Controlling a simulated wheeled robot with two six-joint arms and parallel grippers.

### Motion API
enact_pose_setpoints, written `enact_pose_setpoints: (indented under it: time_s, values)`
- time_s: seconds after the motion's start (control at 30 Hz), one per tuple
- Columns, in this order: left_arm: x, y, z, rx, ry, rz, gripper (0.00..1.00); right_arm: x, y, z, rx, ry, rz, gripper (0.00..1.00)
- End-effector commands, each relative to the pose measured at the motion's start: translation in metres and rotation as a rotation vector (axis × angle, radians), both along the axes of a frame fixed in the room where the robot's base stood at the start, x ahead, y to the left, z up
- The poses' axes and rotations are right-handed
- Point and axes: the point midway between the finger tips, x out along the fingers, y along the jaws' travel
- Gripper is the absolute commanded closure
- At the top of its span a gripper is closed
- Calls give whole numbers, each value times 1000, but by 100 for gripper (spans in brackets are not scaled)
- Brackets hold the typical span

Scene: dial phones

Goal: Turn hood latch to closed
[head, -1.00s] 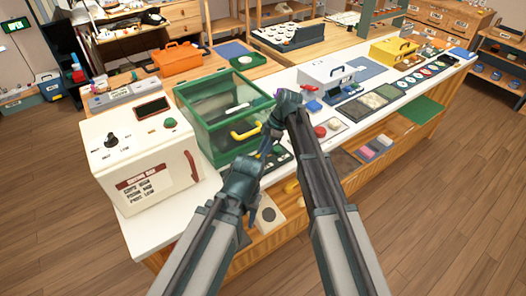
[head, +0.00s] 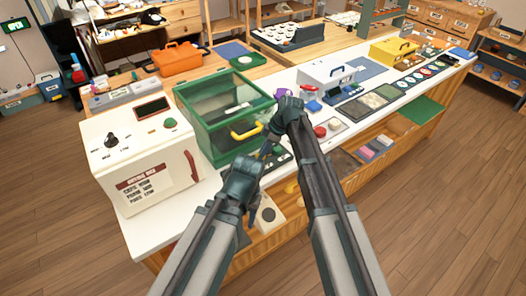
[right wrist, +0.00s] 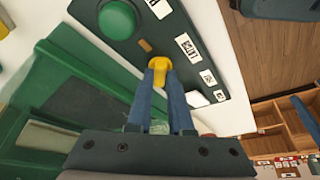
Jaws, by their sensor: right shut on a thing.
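The hood is a green box with clear panels (head: 190,118) and a yellow handle on its front, standing on the white counter. A small yellow latch knob (right wrist: 157,63) sits on a dark green panel (right wrist: 205,58) in the right wrist view. My right gripper (right wrist: 159,76) has its two blue fingers closed on this knob. In the head view my right gripper (head: 265,153) points down at the panel before the hood, and the knob is hidden there. My left gripper (head: 250,214) hangs low in front of the counter edge; its jaws are too unclear to read.
A round green button (right wrist: 118,18) and white labels are on the panel beside the knob. A white box with a red handle (head: 145,160) stands left of the hood. A red button (head: 320,131) and a white box with a dark handle (head: 326,75) are to the right.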

Motion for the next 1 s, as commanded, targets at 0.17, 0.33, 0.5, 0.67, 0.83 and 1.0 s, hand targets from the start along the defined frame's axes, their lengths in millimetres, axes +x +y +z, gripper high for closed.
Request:
enact_pose_setpoints:
  time_s: [0.17, 0.33, 0.5, 0.67, 0.83, 1.0]
  values:
    - [0, 0, 0, 0, 0, 0, 53, -4, 0, 0, 0, -2, -168, 100]
    - [0, 0, 0, 0, 0, 0, 53, -5, 1, 0, 0, -2, -329, 100]
    - [0, 0, 0, 0, 0, 0, 53, -6, 2, 0, 1, -3, -489, 100]
    - [0, 0, 0, 0, 0, 0, 53, -7, 3, 0, 0, -3, -641, 100]
    - [0, 0, 0, 0, 0, 0, 53, -7, 4, 0, 0, -3, -799, 100]
    - [0, 0, 0, 0, 0, 0, 53, -8, 5, 0, -1, -3, -943, 100]
